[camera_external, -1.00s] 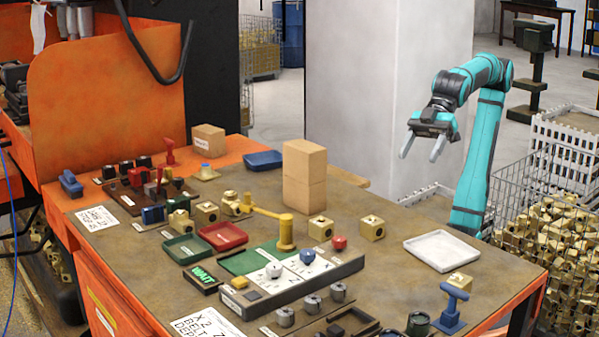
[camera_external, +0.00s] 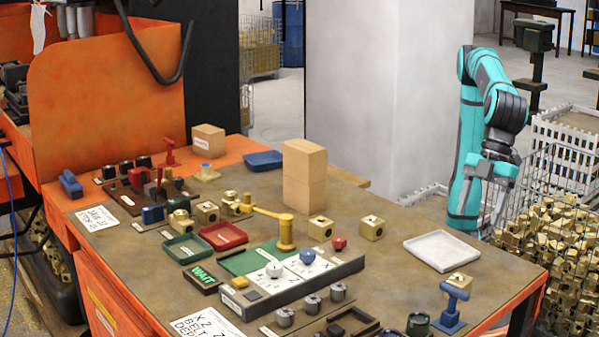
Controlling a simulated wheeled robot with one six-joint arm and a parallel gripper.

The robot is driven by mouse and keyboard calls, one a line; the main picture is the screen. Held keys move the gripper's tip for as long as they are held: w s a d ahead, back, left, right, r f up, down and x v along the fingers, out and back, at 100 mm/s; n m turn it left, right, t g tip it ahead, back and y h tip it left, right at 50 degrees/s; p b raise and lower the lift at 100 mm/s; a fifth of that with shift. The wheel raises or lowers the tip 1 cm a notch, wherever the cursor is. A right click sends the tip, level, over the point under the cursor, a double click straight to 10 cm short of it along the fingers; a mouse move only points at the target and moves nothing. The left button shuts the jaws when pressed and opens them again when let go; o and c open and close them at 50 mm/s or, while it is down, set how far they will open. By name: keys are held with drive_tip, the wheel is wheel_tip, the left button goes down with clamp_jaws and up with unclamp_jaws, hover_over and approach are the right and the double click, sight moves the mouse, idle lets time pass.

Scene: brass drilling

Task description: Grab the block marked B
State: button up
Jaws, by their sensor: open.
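Several brass blocks with a dark hole on top are on the brown table. One block (camera_external: 320,228) is near the middle, and a second block (camera_external: 372,228) is just right of it. A third block (camera_external: 207,213) is at the left among the fixtures, and a fourth block (camera_external: 460,282) is at the right, behind the blue stand. No letter B is legible on any of them. My gripper (camera_external: 488,205) is open and empty, hanging low beyond the table's right back edge, in front of the wire bins. It is apart from every block.
A white tray (camera_external: 442,251) lies between my arm and the blocks. Tall tan boxes (camera_external: 304,175) stand at the back middle. A yellow lever (camera_external: 285,232), a switch panel (camera_external: 300,272) and a blue stand (camera_external: 449,310) are obstacles. The table around the right-hand blocks is mostly clear.

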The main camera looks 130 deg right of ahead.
approach(460, 281)
drive_tip(key=f, duration=0.3)
drive_tip(key=w+d+f, duration=0.1)
drive_tip(key=f, duration=0.1)
drive_tip(key=shift+w, duration=0.1)
drive_tip(key=shift+a+x, duration=0.15)
drive_tip(key=shift+x, duration=1.15)
drive_tip(key=shift+a+x, duration=0.2)
drive_tip(key=shift+x, duration=1.1)
clamp_jaws()
